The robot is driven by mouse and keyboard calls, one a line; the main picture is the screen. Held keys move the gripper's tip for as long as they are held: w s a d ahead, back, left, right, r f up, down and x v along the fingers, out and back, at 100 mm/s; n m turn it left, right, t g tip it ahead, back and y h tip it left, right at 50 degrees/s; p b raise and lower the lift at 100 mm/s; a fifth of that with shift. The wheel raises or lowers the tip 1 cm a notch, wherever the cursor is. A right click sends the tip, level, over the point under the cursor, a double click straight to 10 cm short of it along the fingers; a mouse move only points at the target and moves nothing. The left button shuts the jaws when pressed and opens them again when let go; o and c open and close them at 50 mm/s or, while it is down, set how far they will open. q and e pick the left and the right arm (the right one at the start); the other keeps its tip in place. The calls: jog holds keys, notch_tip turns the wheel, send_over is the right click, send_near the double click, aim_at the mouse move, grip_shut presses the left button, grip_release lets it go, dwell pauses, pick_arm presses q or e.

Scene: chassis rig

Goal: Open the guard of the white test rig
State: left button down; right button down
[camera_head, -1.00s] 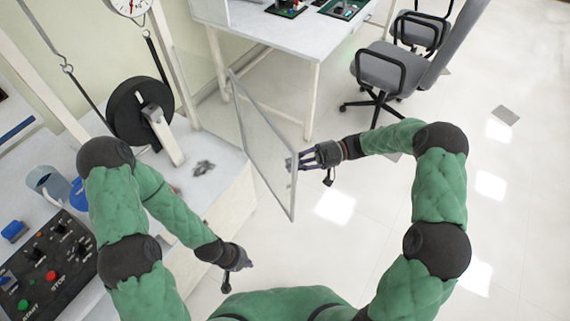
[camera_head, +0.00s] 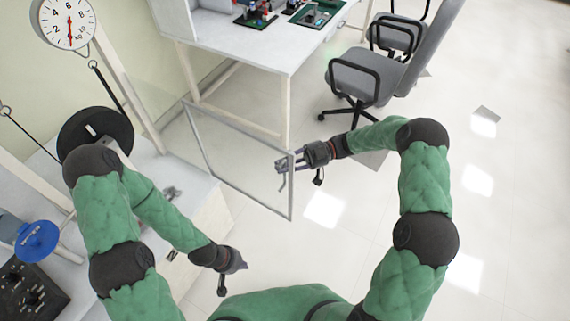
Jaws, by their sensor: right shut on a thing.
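The white test rig (camera_head: 32,171) stands at the left, with white posts and a black round weight on its bench. Its guard (camera_head: 247,192), a clear panel in a thin grey frame, stands swung out from the rig over the floor. My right gripper (camera_head: 282,168) is at the guard's free right edge, shut on it near the upper corner. My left gripper (camera_head: 240,265) is low in the middle, away from the guard; its fingers are small and seen end-on, so their opening is unclear.
A dial scale (camera_head: 68,22) hangs at the top left. A black control box (camera_head: 28,292) and a blue disc (camera_head: 37,240) are at the lower left. A white table (camera_head: 270,50) and grey chairs (camera_head: 365,80) stand behind. The floor at the right is clear.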

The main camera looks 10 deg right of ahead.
jog(key=c, duration=1.4)
grip_release()
jog(key=shift+a, duration=0.1)
jog(key=v, duration=1.2)
jog(key=shift+w+r, duration=0.1)
